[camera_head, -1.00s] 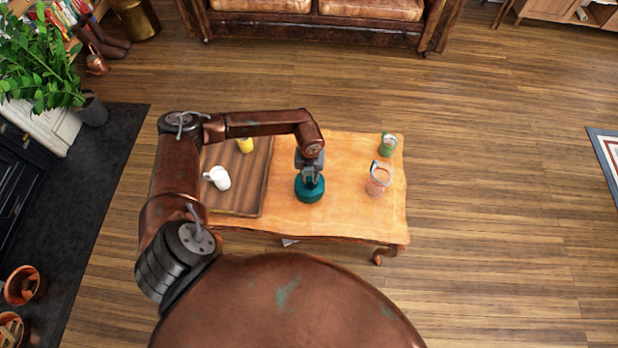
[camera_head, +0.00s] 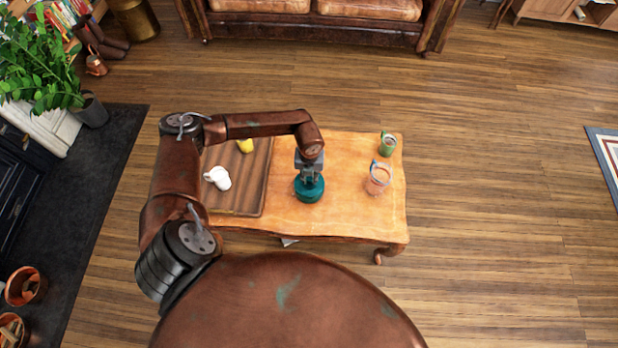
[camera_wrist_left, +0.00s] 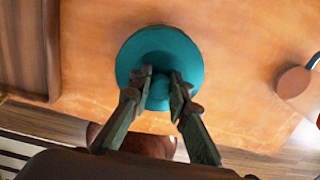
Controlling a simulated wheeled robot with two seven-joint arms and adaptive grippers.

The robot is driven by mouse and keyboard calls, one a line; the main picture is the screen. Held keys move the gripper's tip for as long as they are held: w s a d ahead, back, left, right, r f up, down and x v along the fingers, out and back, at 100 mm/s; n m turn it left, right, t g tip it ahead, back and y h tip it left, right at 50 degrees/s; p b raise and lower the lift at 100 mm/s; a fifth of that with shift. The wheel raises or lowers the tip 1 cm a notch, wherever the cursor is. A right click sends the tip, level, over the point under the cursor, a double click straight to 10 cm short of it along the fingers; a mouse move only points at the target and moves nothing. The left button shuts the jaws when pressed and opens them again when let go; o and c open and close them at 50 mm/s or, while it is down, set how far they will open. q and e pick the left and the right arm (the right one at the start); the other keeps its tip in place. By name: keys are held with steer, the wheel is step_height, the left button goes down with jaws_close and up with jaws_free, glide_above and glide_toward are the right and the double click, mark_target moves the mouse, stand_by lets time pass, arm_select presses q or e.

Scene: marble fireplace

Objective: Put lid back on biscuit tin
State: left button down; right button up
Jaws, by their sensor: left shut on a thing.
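A teal round lid (camera_wrist_left: 160,48) shows in the left wrist view, with its knob between the two fingers of my left gripper (camera_wrist_left: 160,88). The gripper is shut on it. In the head view my left gripper (camera_head: 309,176) points down onto the teal biscuit tin (camera_head: 308,193), which stands on the wooden table (camera_head: 335,222) right of the tray. I cannot tell whether the lid sits fully on the tin or a little above it, as lid and tin blend in the same teal. My right gripper is not in view.
A brown wooden tray (camera_head: 240,192) on the table's left holds a white jug (camera_head: 219,178) and a yellow item (camera_head: 245,146). The table's front middle is clear.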

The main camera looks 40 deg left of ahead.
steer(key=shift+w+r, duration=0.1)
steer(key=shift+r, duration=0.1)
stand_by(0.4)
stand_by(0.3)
arm_select(q)
steer(key=c, duration=1.7)
jaws_free()
steer(key=shift+c, duration=0.2)
steer(key=shift+o, duration=0.4)
steer(key=o, duration=0.4)
steer(key=shift+r+p, duration=0.15)
steer(key=shift+p, duration=0.2)
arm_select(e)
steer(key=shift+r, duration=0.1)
arm_select(q)
steer(key=shift+r+p, duration=2.6)
steer(key=shift+r, duration=0.8)
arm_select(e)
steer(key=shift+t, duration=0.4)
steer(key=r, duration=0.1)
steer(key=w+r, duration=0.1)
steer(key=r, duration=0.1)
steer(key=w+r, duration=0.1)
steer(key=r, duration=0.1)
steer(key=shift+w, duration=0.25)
